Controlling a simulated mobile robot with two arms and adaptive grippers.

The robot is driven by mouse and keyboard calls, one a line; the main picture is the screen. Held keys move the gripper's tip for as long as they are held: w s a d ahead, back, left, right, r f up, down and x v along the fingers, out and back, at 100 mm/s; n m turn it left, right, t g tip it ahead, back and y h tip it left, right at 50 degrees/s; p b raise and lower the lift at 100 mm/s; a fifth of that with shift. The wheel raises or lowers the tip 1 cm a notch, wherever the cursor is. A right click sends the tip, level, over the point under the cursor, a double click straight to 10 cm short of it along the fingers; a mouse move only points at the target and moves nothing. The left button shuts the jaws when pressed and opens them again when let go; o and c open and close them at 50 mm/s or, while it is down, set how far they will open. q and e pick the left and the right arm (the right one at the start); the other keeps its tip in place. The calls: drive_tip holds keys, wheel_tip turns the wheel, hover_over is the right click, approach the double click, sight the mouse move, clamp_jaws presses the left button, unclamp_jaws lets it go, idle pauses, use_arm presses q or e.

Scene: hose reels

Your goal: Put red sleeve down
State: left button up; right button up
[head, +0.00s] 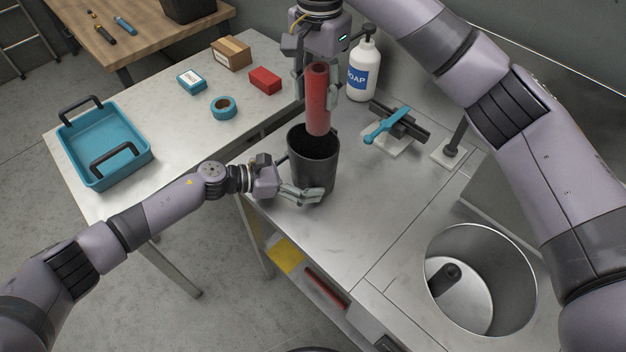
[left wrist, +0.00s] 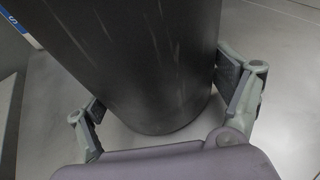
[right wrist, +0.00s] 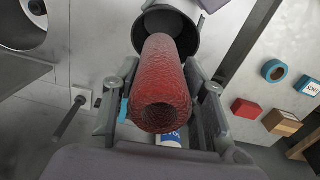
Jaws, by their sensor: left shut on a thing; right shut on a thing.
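The red sleeve (head: 317,100) is a textured hollow tube, held upright by my right gripper (head: 317,88). Its lower end is at the mouth of a black cup-like container (head: 313,165); I cannot tell whether it reaches inside. In the right wrist view the red sleeve (right wrist: 162,85) sits between both fingers, with the dark container (right wrist: 195,22) beyond its far end. My left gripper (head: 306,196) is shut on the black container low on its side. In the left wrist view the fingers flank the container (left wrist: 145,65), which stands on the metal top.
A blue-handled clamp (head: 388,125) and a soap bottle (head: 364,65) stand right of the container. A round metal basin (head: 490,270) is at the lower right. The side table holds a teal tray (head: 128,137), blue tape (head: 223,107), a red box (head: 265,80) and a cardboard box (head: 231,53).

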sight(313, 113)
drive_tip(key=shift+w+a+f, duration=0.1)
drive_tip(key=shift+w+a, duration=0.05)
drive_tip(key=shift+a, duration=0.25)
wheel_tip(313, 113, down, 18)
drive_tip(key=shift+r, duration=0.1)
drive_tip(key=shift+f, duration=0.2)
drive_tip(key=o, duration=0.9)
wheel_tip(313, 113, up, 12)
drive_tip(key=shift+r, duration=0.2)
